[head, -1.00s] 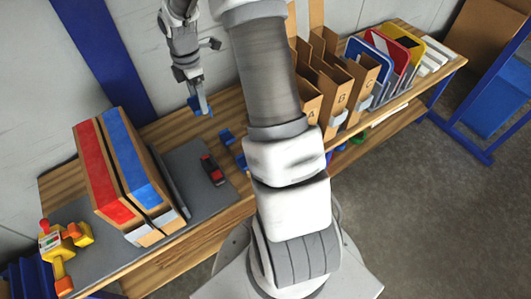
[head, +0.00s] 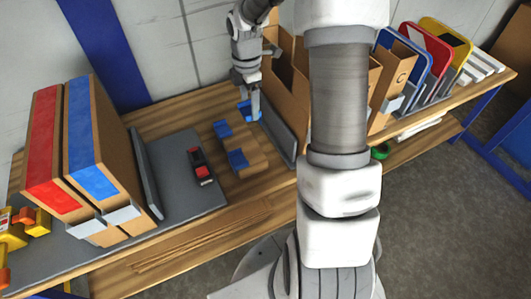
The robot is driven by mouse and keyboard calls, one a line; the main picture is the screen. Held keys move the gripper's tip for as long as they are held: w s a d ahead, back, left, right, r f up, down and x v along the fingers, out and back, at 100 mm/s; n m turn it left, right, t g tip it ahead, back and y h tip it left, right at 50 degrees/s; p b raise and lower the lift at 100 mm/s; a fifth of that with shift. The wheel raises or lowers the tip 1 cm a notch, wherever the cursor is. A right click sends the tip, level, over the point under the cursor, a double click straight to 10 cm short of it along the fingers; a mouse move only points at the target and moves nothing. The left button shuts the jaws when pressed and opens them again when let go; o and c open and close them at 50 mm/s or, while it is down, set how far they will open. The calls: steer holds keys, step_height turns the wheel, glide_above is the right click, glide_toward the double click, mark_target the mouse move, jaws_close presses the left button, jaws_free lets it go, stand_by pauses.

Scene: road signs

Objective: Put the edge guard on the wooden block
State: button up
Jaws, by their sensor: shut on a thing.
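The wooden block (head: 250,157) lies on the bench near the middle, with one blue guard (head: 222,129) on its far left corner and another (head: 237,159) on its near left corner. My gripper (head: 254,112) points down just beyond the block's far side. It is shut on a small blue edge guard (head: 244,111), held near the block's far right corner. Whether that guard touches the block I cannot tell. The fingertips are small and partly blend with the guard.
A grey upright panel (head: 278,138) stands close to the right of the block. A red and black tool (head: 201,167) lies on the grey mat (head: 185,200) to the left. Cardboard boxes with red and blue fronts (head: 92,150) stand further left. Cardboard holders and signs (head: 425,60) fill the right.

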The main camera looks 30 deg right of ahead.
steer(key=shift+s+d+f, duration=0.1)
steer(key=shift+d+f, duration=0.25)
steer(key=shift+f, duration=0.25)
step_height(320, 180, down, 10)
steer(key=b, duration=0.3)
steer(key=shift+r+b, duration=0.2)
steer(key=shift+b, duration=0.1)
steer(key=shift+f, duration=0.6)
steer(key=o, duration=1.3)
steer(key=shift+c, duration=0.2)
step_height(320, 180, up, 13)
steer(key=p, duration=0.4)
steer(key=shift+r, duration=0.15)
